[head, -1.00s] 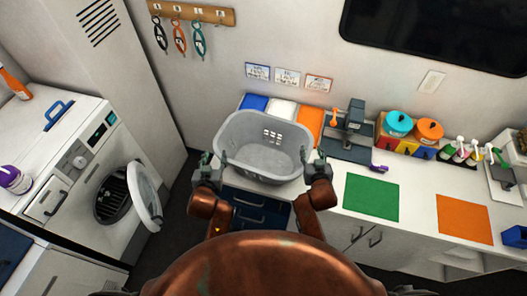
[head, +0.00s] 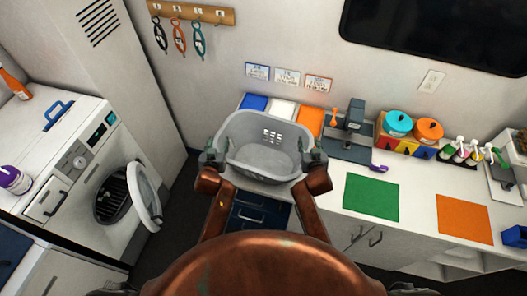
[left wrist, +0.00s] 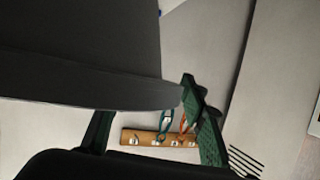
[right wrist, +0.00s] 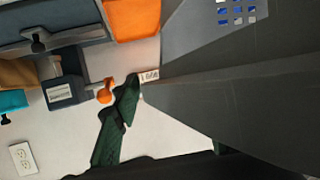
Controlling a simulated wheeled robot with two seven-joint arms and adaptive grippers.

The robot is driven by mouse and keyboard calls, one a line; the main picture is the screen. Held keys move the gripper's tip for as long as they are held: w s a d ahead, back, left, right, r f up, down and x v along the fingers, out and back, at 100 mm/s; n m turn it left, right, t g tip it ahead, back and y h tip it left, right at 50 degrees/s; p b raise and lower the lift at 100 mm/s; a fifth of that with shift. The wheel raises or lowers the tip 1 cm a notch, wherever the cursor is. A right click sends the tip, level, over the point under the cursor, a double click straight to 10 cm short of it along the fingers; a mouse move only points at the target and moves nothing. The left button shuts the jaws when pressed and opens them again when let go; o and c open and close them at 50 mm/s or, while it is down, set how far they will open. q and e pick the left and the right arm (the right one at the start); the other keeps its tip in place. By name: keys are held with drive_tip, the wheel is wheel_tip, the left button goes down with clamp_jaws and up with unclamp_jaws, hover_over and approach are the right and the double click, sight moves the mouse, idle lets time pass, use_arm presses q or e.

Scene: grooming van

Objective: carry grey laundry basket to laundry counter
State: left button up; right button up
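The grey laundry basket (head: 265,160) sits at the left end of the long white counter (head: 325,195), above dark blue drawers. My left gripper (head: 213,157) is at the basket's left side and my right gripper (head: 312,158) at its right side. In the left wrist view the green fingers (left wrist: 155,120) stand apart, with the dark basket wall (left wrist: 80,60) close to them. In the right wrist view one finger shows beside the basket wall (right wrist: 230,105); the other is mostly hidden. Both grippers look open; whether they touch the basket is unclear.
Blue, white and orange towels (head: 309,120) lie behind the basket. A grey scale-like device (head: 350,135), a green mat (head: 371,197) and an orange mat (head: 463,219) are to the right. The washer (head: 85,165) at left has its door (head: 145,197) open.

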use_arm(q)
drive_tip(key=shift+c, duration=0.4)
use_arm(e)
drive_tip(key=shift+c, duration=0.4)
use_arm(q)
clamp_jaws()
use_arm(e)
clamp_jaws()
